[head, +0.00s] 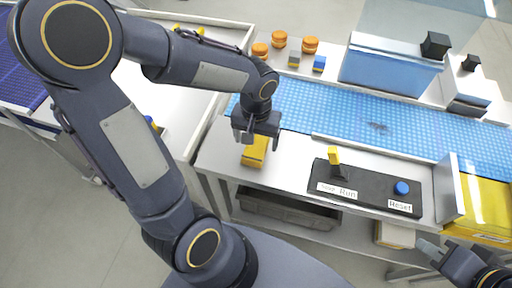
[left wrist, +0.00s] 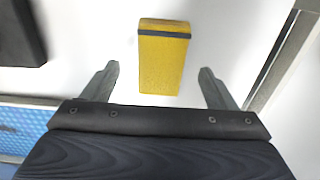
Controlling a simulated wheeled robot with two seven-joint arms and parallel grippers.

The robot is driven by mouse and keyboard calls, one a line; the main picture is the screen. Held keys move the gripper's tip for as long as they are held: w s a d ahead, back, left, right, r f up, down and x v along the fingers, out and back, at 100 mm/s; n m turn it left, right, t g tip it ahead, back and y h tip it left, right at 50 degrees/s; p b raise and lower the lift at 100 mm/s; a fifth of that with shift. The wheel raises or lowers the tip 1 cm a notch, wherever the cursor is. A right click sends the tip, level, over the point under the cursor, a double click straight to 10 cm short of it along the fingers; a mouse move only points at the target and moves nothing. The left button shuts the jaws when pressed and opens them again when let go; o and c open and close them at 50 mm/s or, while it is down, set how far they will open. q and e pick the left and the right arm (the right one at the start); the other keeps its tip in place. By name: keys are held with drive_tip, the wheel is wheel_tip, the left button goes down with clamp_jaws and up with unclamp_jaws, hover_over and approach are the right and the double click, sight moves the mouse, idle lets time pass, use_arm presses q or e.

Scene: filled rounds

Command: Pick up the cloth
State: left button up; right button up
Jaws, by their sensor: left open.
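The cloth looks like a folded yellow block with a dark band near one end; it lies on the white worktop, and the left wrist view shows it whole (left wrist: 163,62). In the head view the cloth (head: 255,153) is just below my left gripper (head: 256,142), which covers part of it. My left gripper is open, and in the left wrist view its fingers (left wrist: 159,70) stand apart on either side of the cloth's near end, not touching it. My right gripper (head: 429,249) is at the lower right edge, away from the cloth; whether it is open is unclear.
A black panel (head: 375,193) with a yellow lever (head: 334,156) and blue button (head: 402,188) lies right of the cloth. A blue conveyor belt (head: 300,107) runs behind. A walled white table (head: 186,108) stands left. A grey crate (head: 285,212) is below the worktop.

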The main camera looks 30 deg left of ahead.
sight(256, 147)
use_arm(q)
drive_tip(key=shift+a+f, duration=0.1)
drive_tip(key=shift+f, duration=1.4)
drive_tip(key=shift+c, duration=0.4)
drive_tip(key=c, duration=1)
drive_tip(key=shift+r, duration=0.2)
